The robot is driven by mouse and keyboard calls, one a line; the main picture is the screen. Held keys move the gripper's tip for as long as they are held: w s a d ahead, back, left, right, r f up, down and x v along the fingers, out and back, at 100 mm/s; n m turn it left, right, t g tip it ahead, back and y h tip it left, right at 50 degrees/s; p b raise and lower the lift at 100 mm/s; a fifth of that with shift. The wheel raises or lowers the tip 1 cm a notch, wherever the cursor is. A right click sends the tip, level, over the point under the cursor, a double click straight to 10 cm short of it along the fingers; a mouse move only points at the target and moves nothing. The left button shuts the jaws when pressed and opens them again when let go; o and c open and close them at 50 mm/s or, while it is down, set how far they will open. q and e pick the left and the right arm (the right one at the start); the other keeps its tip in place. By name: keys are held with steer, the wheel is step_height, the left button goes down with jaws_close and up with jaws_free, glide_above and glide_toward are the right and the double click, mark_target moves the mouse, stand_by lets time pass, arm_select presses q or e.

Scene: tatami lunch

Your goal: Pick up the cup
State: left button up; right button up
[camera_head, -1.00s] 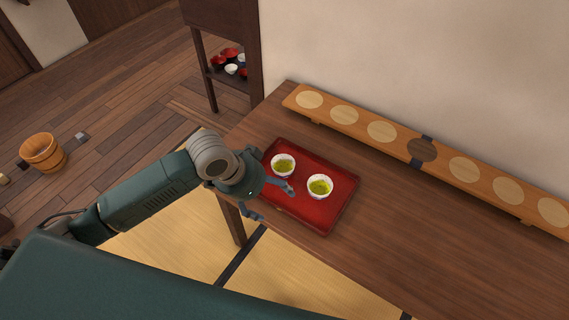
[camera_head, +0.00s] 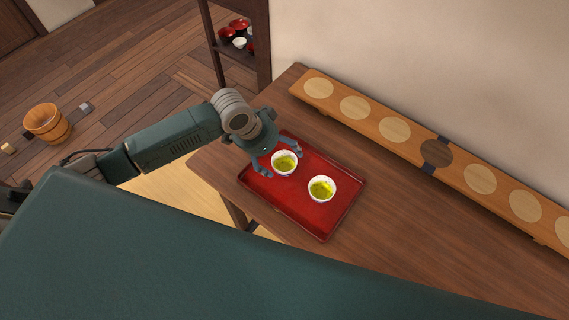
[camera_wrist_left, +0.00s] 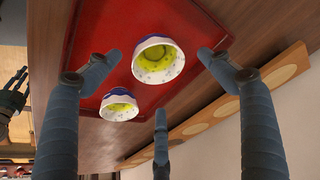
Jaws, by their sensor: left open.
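Two white cups with green tea stand on a red tray (camera_head: 318,228). The left cup (camera_head: 285,163) lies between the spread fingers of my left gripper (camera_head: 282,161). In the left wrist view my left gripper (camera_wrist_left: 159,62) is open, with a finger on each side of the nearer cup (camera_wrist_left: 157,62) and a third finger below it. I cannot tell whether any finger touches the cup. The other cup (camera_head: 322,189) stands apart to the right; it also shows in the left wrist view (camera_wrist_left: 119,106). Small dark fingers, seemingly my right gripper (camera_wrist_left: 14,92), show at the left wrist view's edge.
The tray lies near the left end of a brown wooden table (camera_head: 400,220). A long board with round pale discs (camera_head: 395,129) lies along the wall. A shelf with bowls (camera_head: 234,46) stands behind the table's left end. Table space right of the tray is clear.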

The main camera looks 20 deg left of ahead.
mark_target(289, 165)
arm_select(q)
steer(key=p+x, duration=0.1)
steer(key=x, duration=0.4)
steer(key=shift+s+f, duration=0.1)
steer(key=shift+f, duration=0.15)
steer(key=c, duration=1.3)
arm_select(e)
steer(key=shift+w+a+r, duration=0.2)
steer(key=shift+w+r, duration=0.6)
steer(key=shift+w, duration=0.15)
